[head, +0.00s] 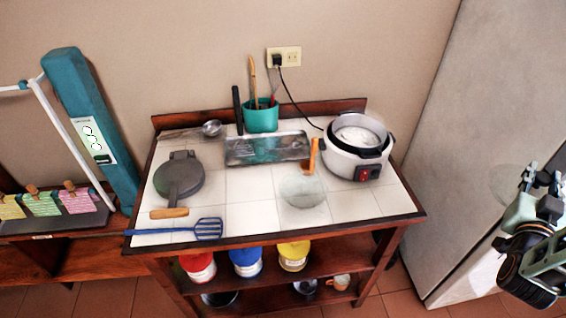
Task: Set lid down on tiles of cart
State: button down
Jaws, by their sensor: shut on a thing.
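My gripper (540,182) is at the right edge, in front of the grey upright panel and off to the right of the cart. It is shut on the lid (506,184), a faint, see-through round disc that shows just left of the fingers. The grip itself is small and hard to make out. The cart (240,218) is dark wood with a top of white tiles (352,206). The lid is apart from the cart.
A white cooker (352,168) stands open at the cart's back right. The front right tiles are clear.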

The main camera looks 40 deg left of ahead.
aim_at(243, 210)
jog(key=k+j+u, duration=0.1)
jog(key=j, duration=0.25)
jog(key=k+j+u, duration=0.15)
jog(key=j, duration=0.25)
jog(key=k+j+u, duration=0.1)
jog(key=k+j, duration=0.15)
jog(key=j, duration=0.15)
jog(key=k+j+u, duration=0.1)
jog(key=j, duration=0.35)
jog(key=k, duration=0.05)
